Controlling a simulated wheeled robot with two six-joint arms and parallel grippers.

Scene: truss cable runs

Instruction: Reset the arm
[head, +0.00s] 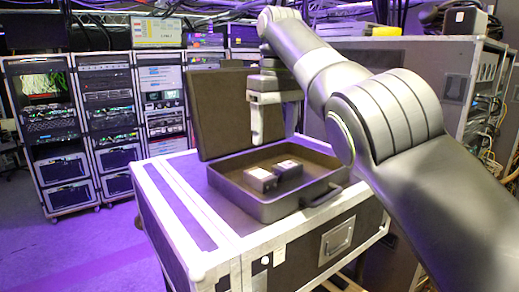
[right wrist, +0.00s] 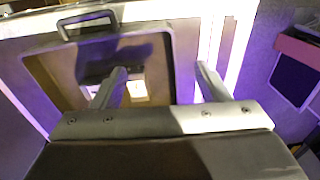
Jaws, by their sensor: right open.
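My right arm reaches in from the right in the head view. Its gripper (head: 272,128) points down above an open dark case and holds nothing. In the right wrist view the two fingers of the gripper (right wrist: 160,78) are spread apart with empty space between them. My left arm and gripper are not in view. The case's handle (right wrist: 88,24) shows in the right wrist view.
The flight case (head: 210,262) has metal edges and free room left of the open case. The case's raised lid (head: 219,115) stands behind the gripper. Equipment racks (head: 107,120) line the back left. A metal cabinet (head: 455,85) with cables stands at right.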

